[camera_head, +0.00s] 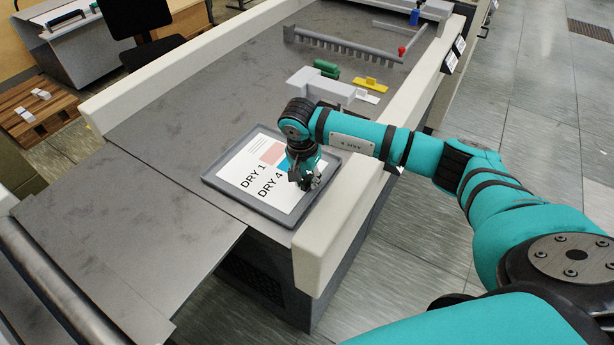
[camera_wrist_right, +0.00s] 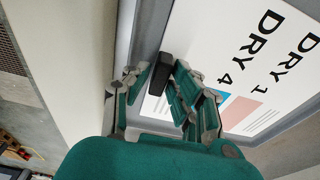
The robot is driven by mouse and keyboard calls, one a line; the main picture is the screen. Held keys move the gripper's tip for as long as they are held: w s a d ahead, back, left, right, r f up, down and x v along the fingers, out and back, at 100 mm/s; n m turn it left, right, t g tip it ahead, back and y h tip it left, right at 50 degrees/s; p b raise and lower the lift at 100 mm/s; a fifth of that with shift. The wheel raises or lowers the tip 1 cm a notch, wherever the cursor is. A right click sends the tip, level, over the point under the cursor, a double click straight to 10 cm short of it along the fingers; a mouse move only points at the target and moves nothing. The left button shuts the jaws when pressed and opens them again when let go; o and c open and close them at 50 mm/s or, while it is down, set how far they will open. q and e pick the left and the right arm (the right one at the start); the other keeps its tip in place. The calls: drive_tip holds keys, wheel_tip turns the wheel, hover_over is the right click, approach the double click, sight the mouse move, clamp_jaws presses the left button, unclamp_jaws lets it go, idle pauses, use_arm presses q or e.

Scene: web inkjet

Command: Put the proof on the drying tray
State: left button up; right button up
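The proof (camera_head: 262,168) is a white sheet with pink and blue blocks and the words "DRY 1" and "DRY 4". It lies flat inside the grey rimmed drying tray (camera_head: 222,184) at the near end of the table. The proof (camera_wrist_right: 235,40) and tray rim (camera_wrist_right: 127,35) also show in the wrist view. My right gripper (camera_head: 308,183) is over the tray's right side and hides part of the sheet. In the wrist view its fingers (camera_wrist_right: 163,92) are spread apart. A dark block shows between them; I cannot tell whether it belongs to the gripper. My left gripper is out of view.
A pale raised rail (camera_head: 335,215) runs close along the tray's right side. Green (camera_head: 326,68) and yellow (camera_head: 370,84) pieces and a grey block (camera_head: 320,86) stand farther back. The table surface left of the tray is clear.

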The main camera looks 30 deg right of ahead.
drive_tip(key=shift+o, duration=1.1)
wheel_tip(320, 180, up, 12)
drive_tip(key=a+b, duration=0.1)
drive_tip(key=b, duration=0.2)
drive_tip(key=shift+s+a, duration=0.25)
drive_tip(key=shift+s, duration=0.2)
drive_tip(key=shift+f, duration=0.1)
